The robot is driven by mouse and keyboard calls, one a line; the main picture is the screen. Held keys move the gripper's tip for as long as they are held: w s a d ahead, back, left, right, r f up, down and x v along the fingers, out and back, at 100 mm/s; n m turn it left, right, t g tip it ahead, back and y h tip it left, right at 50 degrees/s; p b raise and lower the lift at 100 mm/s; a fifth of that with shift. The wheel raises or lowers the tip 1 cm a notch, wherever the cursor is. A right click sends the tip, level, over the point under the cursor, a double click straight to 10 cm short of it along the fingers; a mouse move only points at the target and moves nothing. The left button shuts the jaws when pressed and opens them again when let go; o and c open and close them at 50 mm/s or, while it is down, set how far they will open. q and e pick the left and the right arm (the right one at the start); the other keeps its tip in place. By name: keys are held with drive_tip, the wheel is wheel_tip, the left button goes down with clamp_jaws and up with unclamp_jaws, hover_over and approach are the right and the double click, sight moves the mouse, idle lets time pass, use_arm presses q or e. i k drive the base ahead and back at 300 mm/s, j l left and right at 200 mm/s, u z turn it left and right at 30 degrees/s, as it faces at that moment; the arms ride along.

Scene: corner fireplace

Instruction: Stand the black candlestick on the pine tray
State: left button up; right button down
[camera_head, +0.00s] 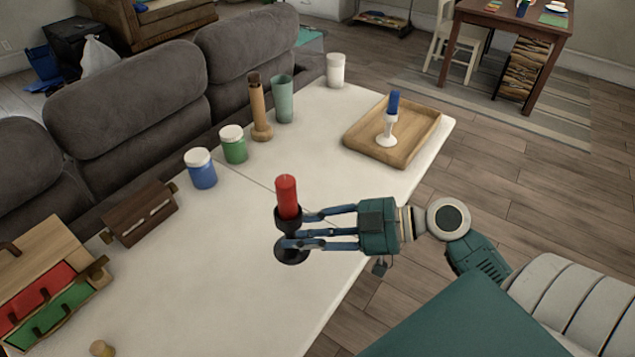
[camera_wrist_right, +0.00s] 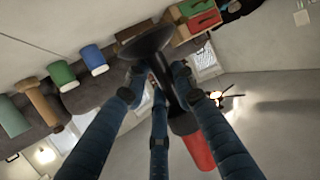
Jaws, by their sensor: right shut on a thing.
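The black candlestick (camera_head: 291,250) holds a red candle (camera_head: 287,197) and is upright in the head view, over the white table. My right gripper (camera_head: 300,230) is shut on its stem, reaching in from the right. I cannot tell whether its base touches the table. In the right wrist view the candlestick (camera_wrist_right: 148,45) lies between the fingers (camera_wrist_right: 160,85), its round base at the top and the red candle (camera_wrist_right: 198,150) below. The pine tray (camera_head: 376,154) is at the far right of the table. A white candlestick (camera_head: 387,130) with a blue candle stands in it. My left gripper is out of view.
On the white table (camera_head: 235,300), blue (camera_head: 202,170), green (camera_head: 234,146) and white (camera_head: 335,71) jars, a teal cup (camera_head: 282,100) and a wooden candlestick (camera_head: 260,110) line the back. A dark brown box (camera_head: 140,215) stands left. The table is clear between the black candlestick and the tray.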

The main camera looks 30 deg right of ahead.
sight(406, 120)
drive_tip(key=l+u, duration=0.1)
drive_tip(key=l, duration=1.05)
drive_tip(key=l+u, duration=0.15)
drive_tip(key=l, duration=0.45)
drive_tip(key=l+u, duration=0.1)
drive_tip(key=l, duration=0.45)
drive_tip(key=k+l+u, duration=0.1)
drive_tip(key=l, duration=1.05)
drive_tip(key=k+l+u, duration=0.15)
drive_tip(key=l, duration=0.4)
drive_tip(key=k+l+u, duration=0.1)
drive_tip(key=l, duration=0.5)
